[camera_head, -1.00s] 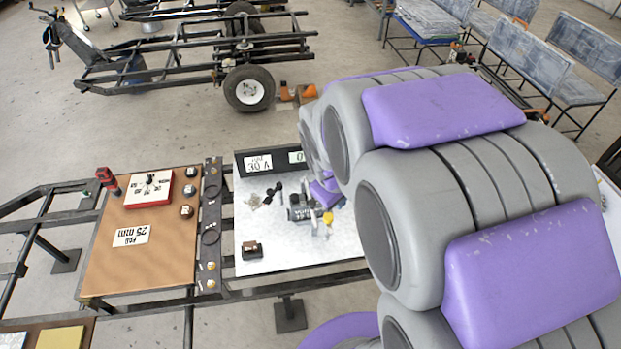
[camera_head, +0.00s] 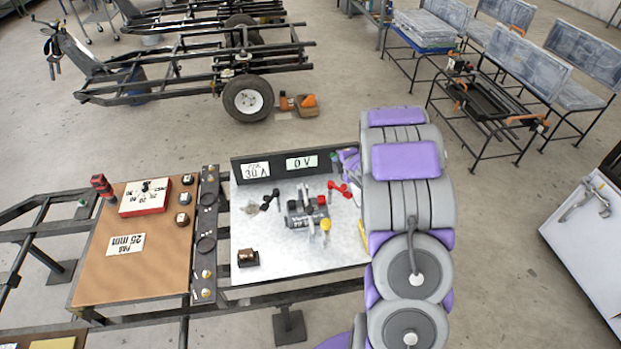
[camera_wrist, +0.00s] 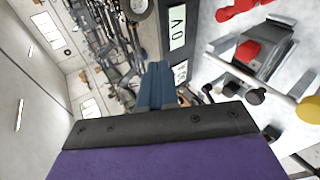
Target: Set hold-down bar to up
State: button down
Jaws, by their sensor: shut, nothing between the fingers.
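I cannot tell for sure whether the bar is up or down. My gripper's blue fingers (camera_wrist: 157,85) are shut and empty, apart from the bar. In the head view my gripper is mostly hidden behind my arm near the panel's back right corner.
A red part (camera_head: 340,190) lies right of the block. A display reading 0 V (camera_head: 302,162) stands on the dark back strip. A small brown-topped block (camera_head: 248,257) sits at the panel's front left. A brown board (camera_head: 135,265) with a red-and-white box (camera_head: 146,197) is further left.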

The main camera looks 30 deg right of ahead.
jog(key=s+a+f+n+t+y+b, duration=0.3)
jog(key=s+a+f+n+t+y, duration=0.1)
jog(key=a+f+n+t+y, duration=0.35)
jog(key=w+a+b, duration=0.1)
jog(key=w, duration=0.7)
jog(key=shift+r+t, duration=0.35)
jog(key=shift+t, duration=0.1)
jog(key=shift+m, duration=0.25)
dwell(1.2)
